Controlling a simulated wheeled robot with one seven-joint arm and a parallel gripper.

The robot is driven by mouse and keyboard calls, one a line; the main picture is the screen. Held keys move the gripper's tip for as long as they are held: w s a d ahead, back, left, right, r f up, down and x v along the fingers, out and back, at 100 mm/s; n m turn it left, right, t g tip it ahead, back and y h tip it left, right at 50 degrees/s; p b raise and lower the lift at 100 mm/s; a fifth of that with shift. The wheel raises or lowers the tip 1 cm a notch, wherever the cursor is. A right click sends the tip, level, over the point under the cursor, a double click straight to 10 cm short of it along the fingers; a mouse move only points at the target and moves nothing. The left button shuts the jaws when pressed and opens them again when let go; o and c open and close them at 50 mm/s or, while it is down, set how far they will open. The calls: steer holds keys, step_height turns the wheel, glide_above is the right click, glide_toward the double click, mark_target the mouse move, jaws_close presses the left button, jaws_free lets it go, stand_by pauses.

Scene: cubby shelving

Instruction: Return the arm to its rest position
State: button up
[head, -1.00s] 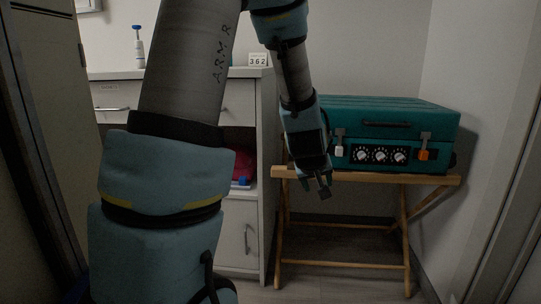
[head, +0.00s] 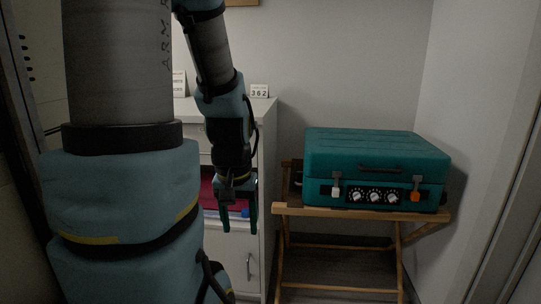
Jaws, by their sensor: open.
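My gripper (head: 238,226) hangs at the end of my arm with its fingers pointing down. It is open, and I see nothing between its fingers. It appears in front of the white cabinet (head: 267,140), left of the teal case. My arm's upper links fill the left of the head view and hide much of the cabinet.
A teal case (head: 375,151) with knobs and latches sits on a wooden folding stand (head: 360,215) at the right. A red item (head: 207,189) and a blue item (head: 245,212) lie in the cabinet's open cubby.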

step_height(320, 180, up, 25)
steer(key=p, duration=2.2)
